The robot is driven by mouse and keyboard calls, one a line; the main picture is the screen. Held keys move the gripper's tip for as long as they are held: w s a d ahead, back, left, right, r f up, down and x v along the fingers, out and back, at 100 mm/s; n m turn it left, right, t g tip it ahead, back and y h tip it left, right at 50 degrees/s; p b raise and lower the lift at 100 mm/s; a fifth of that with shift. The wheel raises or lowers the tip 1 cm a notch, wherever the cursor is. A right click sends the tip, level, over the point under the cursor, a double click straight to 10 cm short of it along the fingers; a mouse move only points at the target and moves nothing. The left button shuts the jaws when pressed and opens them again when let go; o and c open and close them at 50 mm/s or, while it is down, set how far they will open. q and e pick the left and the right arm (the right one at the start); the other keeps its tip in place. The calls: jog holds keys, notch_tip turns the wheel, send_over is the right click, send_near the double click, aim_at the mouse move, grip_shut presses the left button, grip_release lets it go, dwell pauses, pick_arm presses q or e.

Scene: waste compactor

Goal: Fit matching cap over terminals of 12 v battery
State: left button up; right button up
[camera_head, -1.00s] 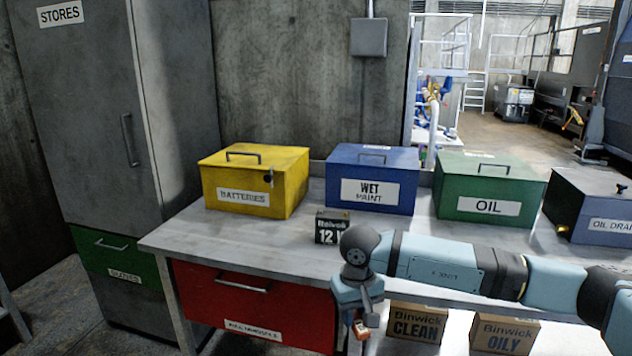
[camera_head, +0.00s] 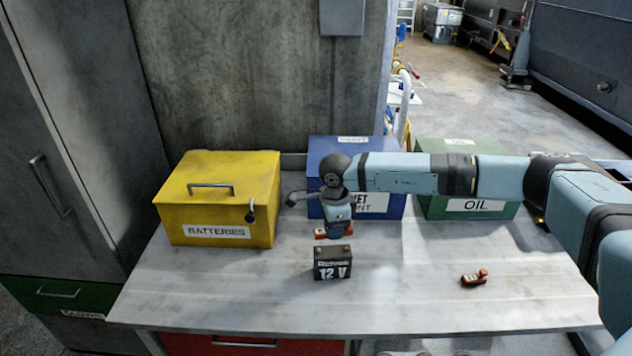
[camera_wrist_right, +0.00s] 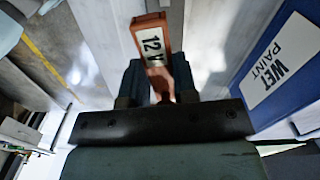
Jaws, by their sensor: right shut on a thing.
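The black battery (camera_head: 332,263), marked 12 V, stands upright on the bench with its terminals on top. My right gripper (camera_head: 335,231) is above and just behind it in the head view, pointing down. It is shut on an orange-red cap (camera_wrist_right: 151,38). The wrist view shows a white 12 V label on the cap, which sticks out beyond the fingers. Bits of the cap (camera_head: 320,234) show beside the fingers in the head view; it looks apart from the battery. A second orange-red piece (camera_head: 474,278) lies on the bench to the right; its label is unreadable. My left gripper is not in view.
A yellow BATTERIES box (camera_head: 222,205), a blue WET PAINT box (camera_head: 376,207) and a green OIL box (camera_head: 433,208) stand along the back of the bench (camera_head: 240,290). My right arm crosses in front of the blue and green boxes. The bench's front is mostly clear.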

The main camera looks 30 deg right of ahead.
aim_at(333, 251)
jog(key=shift+w+d+r+m, duration=0.2)
jog(key=shift+w+r+m, duration=0.15)
jog(key=shift+w+m, duration=0.05)
jog(key=shift+w, duration=0.1)
jog(key=shift+s+d+f, duration=0.1)
jog(key=shift+s+f, duration=0.2)
jog(key=shift+f, duration=0.05)
jog(key=shift+w+f+b, duration=0.1)
jog(key=shift+f+b, duration=0.9)
jog(key=shift+f, duration=0.65)
jog(key=shift+f+b, duration=0.6)
jog(key=shift+f, duration=0.2)
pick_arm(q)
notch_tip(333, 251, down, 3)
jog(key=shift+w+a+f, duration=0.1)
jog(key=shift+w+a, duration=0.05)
pick_arm(e)
jog(key=shift+f, duration=0.1)
pick_arm(q)
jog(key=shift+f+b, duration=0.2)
jog(key=shift+b, duration=0.1)
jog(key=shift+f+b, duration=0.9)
pick_arm(e)
jog(key=shift+f, duration=0.9)
